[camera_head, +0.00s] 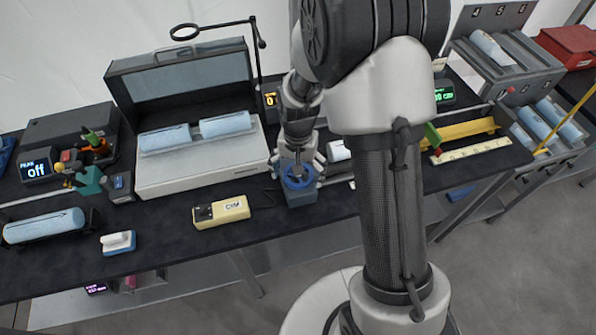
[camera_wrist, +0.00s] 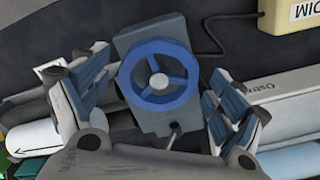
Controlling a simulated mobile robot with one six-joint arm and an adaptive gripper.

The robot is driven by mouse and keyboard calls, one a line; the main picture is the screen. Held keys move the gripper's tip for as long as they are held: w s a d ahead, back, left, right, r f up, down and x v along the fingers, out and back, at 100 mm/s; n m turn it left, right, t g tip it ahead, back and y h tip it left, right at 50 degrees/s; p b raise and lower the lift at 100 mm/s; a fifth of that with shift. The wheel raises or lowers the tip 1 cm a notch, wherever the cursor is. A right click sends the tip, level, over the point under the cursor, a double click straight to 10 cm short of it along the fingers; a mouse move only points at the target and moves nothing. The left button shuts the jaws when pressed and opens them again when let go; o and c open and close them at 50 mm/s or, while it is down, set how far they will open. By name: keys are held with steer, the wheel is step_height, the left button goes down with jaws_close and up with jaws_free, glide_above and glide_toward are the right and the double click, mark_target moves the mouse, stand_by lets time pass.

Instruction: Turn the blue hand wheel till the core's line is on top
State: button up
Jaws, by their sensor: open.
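The blue hand wheel (camera_wrist: 159,81), with spokes and a pale hub, sits on a grey block (camera_wrist: 145,38). It also shows below my arm in the head view (camera_head: 299,178). My gripper (camera_wrist: 160,92) is open, one finger on each side of the wheel, with visible gaps in the wrist view. In the head view my gripper (camera_head: 298,168) is directly over the wheel. A white cylinder (camera_wrist: 32,138) with a dark line and arrowhead lies at the left of the wrist view. It is partly hidden in the head view (camera_head: 339,150). I cannot tell whether it is the core.
A cream box (camera_head: 221,211) with a dark lead stands left of the wheel. A pale case (camera_head: 200,175) holding light-blue cylinders is behind it. Another light-blue cylinder with a line (camera_head: 45,226) lies at far left. A yellow rail (camera_head: 458,133) is at right.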

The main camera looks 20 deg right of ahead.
step_height(320, 180, up, 12)
stand_by(0.6)
stand_by(0.5)
steer(key=s+r+n+t, duration=0.1)
steer(key=s+r+n, duration=0.1)
steer(key=s+r, duration=0.2)
steer(key=s+r+n+t, duration=0.2)
steer(key=s+r, duration=0.2)
steer(key=s, duration=0.6)
steer(key=s+r+n+t+b, duration=0.1)
steer(key=s+r+n, duration=0.1)
steer(key=s+r, duration=0.2)
steer(key=s, duration=0.3)
steer(key=shift+s+d+t, duration=0.15)
steer(key=shift+s+t, duration=0.05)
steer(key=shift+t, duration=0.1)
steer(key=shift+w, duration=0.1)
